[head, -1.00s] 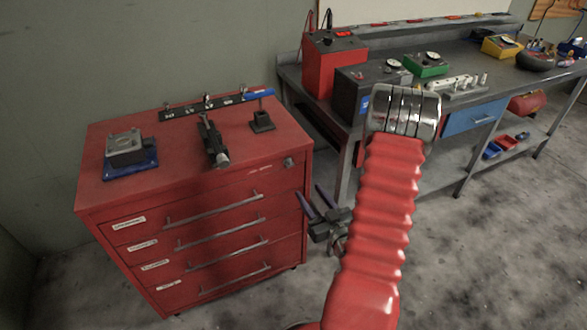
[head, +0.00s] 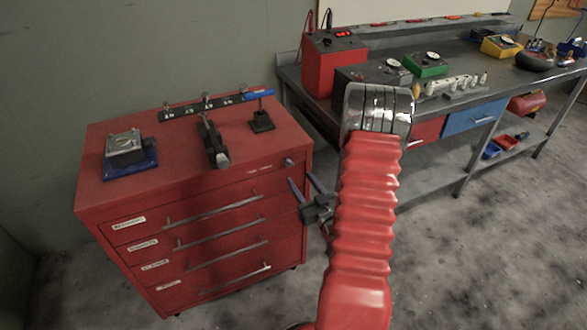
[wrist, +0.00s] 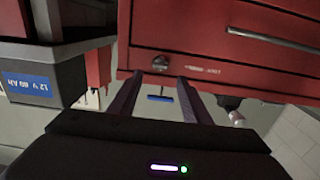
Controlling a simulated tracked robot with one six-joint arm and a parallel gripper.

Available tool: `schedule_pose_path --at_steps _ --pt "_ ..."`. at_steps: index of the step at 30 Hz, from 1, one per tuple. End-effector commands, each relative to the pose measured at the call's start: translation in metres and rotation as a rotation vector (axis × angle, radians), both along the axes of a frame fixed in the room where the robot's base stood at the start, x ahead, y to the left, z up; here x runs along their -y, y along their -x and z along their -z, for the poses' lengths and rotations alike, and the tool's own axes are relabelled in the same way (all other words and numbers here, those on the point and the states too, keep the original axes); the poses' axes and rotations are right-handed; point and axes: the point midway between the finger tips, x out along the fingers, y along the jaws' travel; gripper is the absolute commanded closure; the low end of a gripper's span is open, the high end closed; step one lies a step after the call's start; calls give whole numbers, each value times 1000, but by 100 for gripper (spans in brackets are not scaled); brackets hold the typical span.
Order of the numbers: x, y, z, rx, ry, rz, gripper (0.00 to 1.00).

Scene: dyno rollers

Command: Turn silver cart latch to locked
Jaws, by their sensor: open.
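The silver latch (head: 289,161) is a small round knob at the upper right corner of the red cart's (head: 240,185) drawer face. In the wrist view the latch (wrist: 160,63) shows just beyond and between the fingertips. My gripper (head: 302,181) is open and empty, with its two dark fingers pointing at the cart just below the latch in the head view. In the wrist view my gripper (wrist: 160,79) has both fingers apart, with the latch clear of them. Which way the latch is turned is too small to tell.
The cart top holds a blue-based block (head: 128,160), a dark clamp-like tool (head: 213,143), a small stand (head: 262,122) and a blue-ended bar (head: 215,104). A grey workbench (head: 440,103) with instruments stands to the right. Open floor (head: 480,260) lies at the front right.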

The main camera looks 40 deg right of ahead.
Motion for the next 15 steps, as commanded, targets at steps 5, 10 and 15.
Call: schedule_pose_path --at_steps 5,10,15 --pt "7 -28 0 2 2 -3 56" --pt "14 -51 0 0 0 -2 56" --pt "19 -67 0 -1 0 -1 56"
